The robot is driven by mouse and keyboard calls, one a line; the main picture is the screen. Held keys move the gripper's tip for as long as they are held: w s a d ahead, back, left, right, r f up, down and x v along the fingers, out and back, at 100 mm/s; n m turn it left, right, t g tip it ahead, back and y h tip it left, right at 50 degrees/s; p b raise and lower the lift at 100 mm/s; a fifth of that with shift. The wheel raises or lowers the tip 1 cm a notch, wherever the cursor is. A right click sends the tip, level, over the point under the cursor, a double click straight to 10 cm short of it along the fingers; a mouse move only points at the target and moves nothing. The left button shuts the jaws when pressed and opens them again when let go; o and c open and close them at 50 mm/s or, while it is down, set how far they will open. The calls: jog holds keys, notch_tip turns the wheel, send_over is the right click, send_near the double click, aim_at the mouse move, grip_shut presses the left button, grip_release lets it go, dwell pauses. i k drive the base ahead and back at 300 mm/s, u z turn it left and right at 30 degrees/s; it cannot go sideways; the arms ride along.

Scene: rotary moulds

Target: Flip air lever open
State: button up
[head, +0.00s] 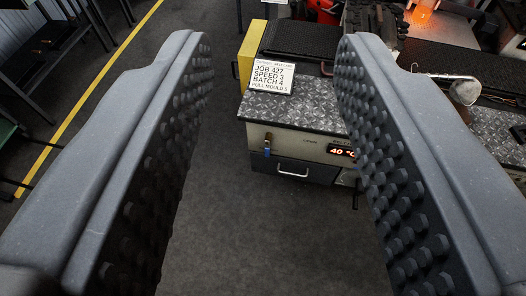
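My gripper (272,60) is open, its two large grey studded fingers wide apart with nothing between them. A small blue-handled lever (267,150) sits on the left part of the cream front panel of a machine cabinet (300,147). The lever appears to hang downward; its exact setting is too small to tell. It shows in the gap between the fingers, farther away, and the gripper is not touching it. The right finger covers part of the panel to the right of an orange-red "40 °C" display (342,152).
A job card (273,77) reading job 427, speed 3, batch 4, pull mould 5 stands on the patterned top (290,110). A dark drawer (292,171) with a pale handle lies below the panel. A ladle (465,90) is at right. Floor (245,240) in front is clear.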

aim_at(267, 149)
jog(key=k, duration=1.25)
jog(key=u, duration=0.65)
jog(key=i, duration=1.8)
jog(key=u, duration=0.05)
